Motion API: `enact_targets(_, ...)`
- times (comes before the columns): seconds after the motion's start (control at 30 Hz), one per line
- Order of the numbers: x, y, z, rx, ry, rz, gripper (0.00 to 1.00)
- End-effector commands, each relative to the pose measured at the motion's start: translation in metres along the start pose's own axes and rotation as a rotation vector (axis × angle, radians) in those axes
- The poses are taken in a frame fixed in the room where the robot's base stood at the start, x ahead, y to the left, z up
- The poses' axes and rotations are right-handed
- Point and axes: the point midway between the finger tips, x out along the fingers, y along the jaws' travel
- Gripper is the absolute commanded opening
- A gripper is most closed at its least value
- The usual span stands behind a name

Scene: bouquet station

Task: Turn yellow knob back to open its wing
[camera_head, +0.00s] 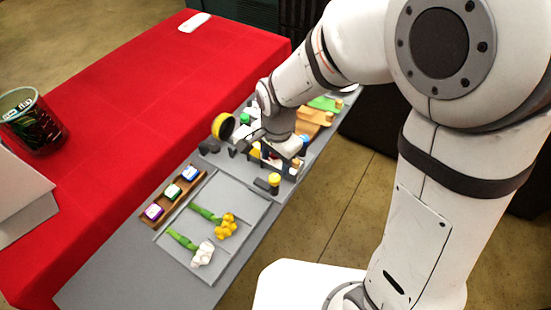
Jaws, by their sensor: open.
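A small yellow knob (275,179) stands on a dark grey base on the grey station board, near its right edge. A larger yellow round piece (222,126) with a dark face stands at the board's far left side; I cannot tell whether it is linked to a wing. My gripper (276,158) is open, over the middle of the board, just beyond the small yellow knob and apart from it. The fingertips are small and partly lost among the dark parts below. The wing is not clear, since my arm and hand hide part of the station.
A wooden rack (172,196) holds purple, green and blue-marked blocks. A yellow flower (226,227) and a white flower (203,254) lie on the grey tray (232,187). Orange and green pieces (322,104) lie farther back. A dark bin (34,122) stands on the red table (115,110).

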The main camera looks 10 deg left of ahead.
Motion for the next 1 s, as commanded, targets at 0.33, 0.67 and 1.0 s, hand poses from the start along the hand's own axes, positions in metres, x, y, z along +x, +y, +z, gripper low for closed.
enact_targets(0.33,0.051,0.001,0.001,0.003,-0.002,0.006,0.5)
enact_targets(0.67,0.075,0.0,0.001,0.002,0.0,0.001,0.5)
enact_targets(1.0,0.075,-0.001,0.001,0.001,0.0,0.0,0.42)
